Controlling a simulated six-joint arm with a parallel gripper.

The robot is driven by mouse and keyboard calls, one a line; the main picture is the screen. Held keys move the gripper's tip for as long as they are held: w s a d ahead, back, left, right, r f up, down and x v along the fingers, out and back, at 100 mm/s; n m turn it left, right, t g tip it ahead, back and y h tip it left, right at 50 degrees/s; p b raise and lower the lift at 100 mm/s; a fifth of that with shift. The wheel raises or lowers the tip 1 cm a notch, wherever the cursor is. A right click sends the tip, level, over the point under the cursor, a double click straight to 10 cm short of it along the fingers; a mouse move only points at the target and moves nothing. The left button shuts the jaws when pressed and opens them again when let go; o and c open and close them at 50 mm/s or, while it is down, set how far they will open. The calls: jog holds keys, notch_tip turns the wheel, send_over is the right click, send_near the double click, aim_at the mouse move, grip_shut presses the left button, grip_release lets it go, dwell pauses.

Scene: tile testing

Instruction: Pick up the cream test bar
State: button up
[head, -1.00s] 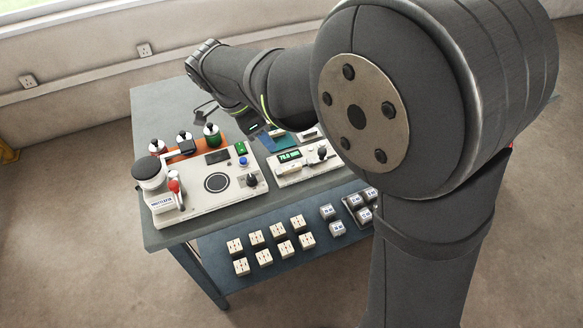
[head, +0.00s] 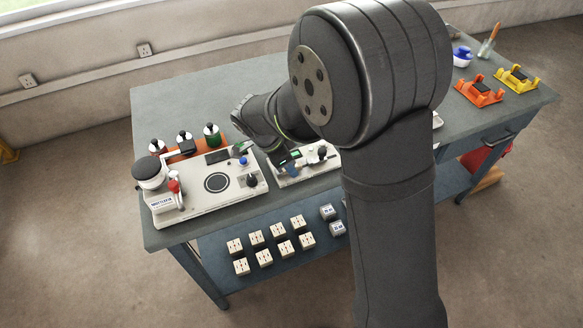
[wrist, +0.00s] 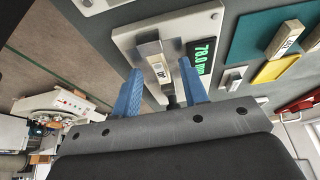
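In the wrist view, a cream bar (wrist: 285,38) with a dark-marked label lies on the teal mat at upper right. A pale labelled piece (wrist: 158,71) sits at the metal jaw of the white gauge (wrist: 127,40), whose green display reads about 78.0 mm. I cannot tell for sure which of these is the test bar. My gripper (wrist: 160,78) has two blue fingers, spread apart on either side of the gauge's pale piece, with nothing held. In the head view my gripper (head: 290,168) is low over the gauge (head: 318,161), partly hidden by my arm.
A pale tester (head: 217,182) with bottles behind it stands left of the gauge. Several cream blocks (head: 256,238) lie on the lower shelf. Orange (head: 478,92) and yellow (head: 516,78) stands are at the right. The table's back left is clear.

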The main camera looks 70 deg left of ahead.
jog(key=shift+f, duration=0.15)
grip_shut()
